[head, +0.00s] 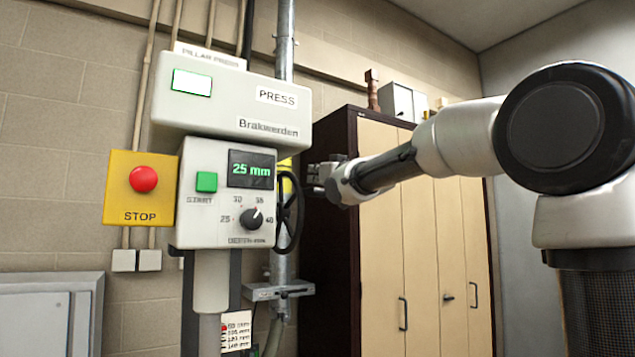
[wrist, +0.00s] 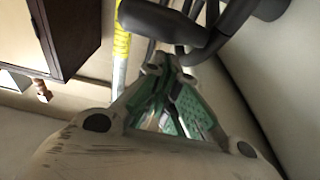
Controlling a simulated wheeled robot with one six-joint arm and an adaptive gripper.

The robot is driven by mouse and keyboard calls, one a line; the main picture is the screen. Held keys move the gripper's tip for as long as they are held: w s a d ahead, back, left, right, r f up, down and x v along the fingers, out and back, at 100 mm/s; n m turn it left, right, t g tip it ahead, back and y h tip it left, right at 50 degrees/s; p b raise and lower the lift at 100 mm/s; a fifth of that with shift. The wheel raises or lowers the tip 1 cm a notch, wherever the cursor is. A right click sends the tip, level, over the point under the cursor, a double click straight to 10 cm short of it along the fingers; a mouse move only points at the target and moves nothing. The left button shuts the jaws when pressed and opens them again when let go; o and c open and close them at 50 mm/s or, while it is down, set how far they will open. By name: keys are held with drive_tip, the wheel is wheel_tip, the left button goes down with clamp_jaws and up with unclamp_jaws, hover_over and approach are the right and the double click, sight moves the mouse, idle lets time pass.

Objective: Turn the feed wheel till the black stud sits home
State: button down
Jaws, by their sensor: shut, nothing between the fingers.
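The feed wheel (head: 299,212) is a black spoked handwheel on the right side of the press head, seen nearly edge-on in the head view. Its dark rim and a thick black grip (wrist: 165,25) show at the top of the wrist view. My gripper (head: 312,178) is just right of the wheel's upper part. In the wrist view its green-padded fingers (wrist: 163,65) are shut with nothing between them, close below the black grip. I cannot tell whether they touch it. I cannot make out the black stud in either view.
The press control box (head: 225,190) reads 25 mm and carries a black dial and green start button. A red stop button (head: 143,179) is at its left. A wooden cabinet (head: 385,240) stands behind my arm. A yellow-banded pole (wrist: 121,45) is near the fingers.

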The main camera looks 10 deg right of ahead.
drive_tip(key=r+v, duration=0.1)
drive_tip(key=v, duration=0.8)
drive_tip(key=shift+s, duration=0.55)
drive_tip(key=shift+d+r, duration=0.1)
